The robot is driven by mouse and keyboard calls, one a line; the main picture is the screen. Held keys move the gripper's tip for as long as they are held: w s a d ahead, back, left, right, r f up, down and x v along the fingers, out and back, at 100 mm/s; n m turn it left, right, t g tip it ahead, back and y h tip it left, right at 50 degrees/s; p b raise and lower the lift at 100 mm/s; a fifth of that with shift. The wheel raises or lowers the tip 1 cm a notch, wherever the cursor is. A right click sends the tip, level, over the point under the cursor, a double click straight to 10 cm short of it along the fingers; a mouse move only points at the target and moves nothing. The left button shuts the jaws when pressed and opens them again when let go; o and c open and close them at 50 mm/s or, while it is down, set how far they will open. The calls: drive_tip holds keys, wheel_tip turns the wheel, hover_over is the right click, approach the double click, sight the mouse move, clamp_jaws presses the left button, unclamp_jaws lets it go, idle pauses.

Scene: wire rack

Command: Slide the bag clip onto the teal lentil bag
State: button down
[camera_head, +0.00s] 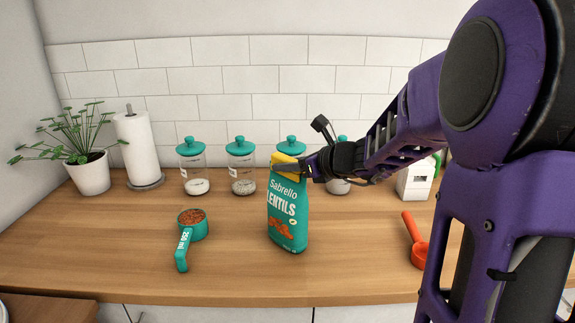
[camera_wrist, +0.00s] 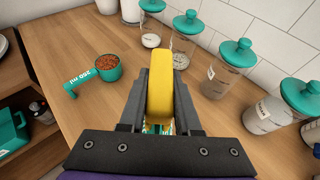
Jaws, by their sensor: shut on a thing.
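The teal lentil bag (camera_head: 287,212) stands upright on the wooden counter in the head view. The yellow bag clip (camera_head: 284,160) lies across the bag's top edge, covering it. My gripper (camera_head: 302,169) reaches in from the right and is shut on the clip. In the wrist view the clip (camera_wrist: 167,85) is held between the fingers, and only a sliver of the bag (camera_wrist: 158,129) shows below it. How far the bag's top sits inside the clip is hidden.
A teal measuring cup (camera_head: 193,228) with lentils stands left of the bag. Several teal-lidded jars (camera_head: 241,167) line the back wall. A red scoop (camera_head: 416,243) lies at the right. A paper towel roll (camera_head: 136,148) and a plant (camera_head: 90,172) stand at the left. The counter's front is clear.

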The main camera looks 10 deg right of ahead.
drive_tip(key=c, duration=0.5)
unclamp_jaws()
drive_tip(key=shift+c, duration=0.2)
drive_tip(key=shift+p+v, duration=1.1)
drive_tip(key=shift+v, duration=1.9)
drive_tip(key=shift+d+r, duration=0.1)
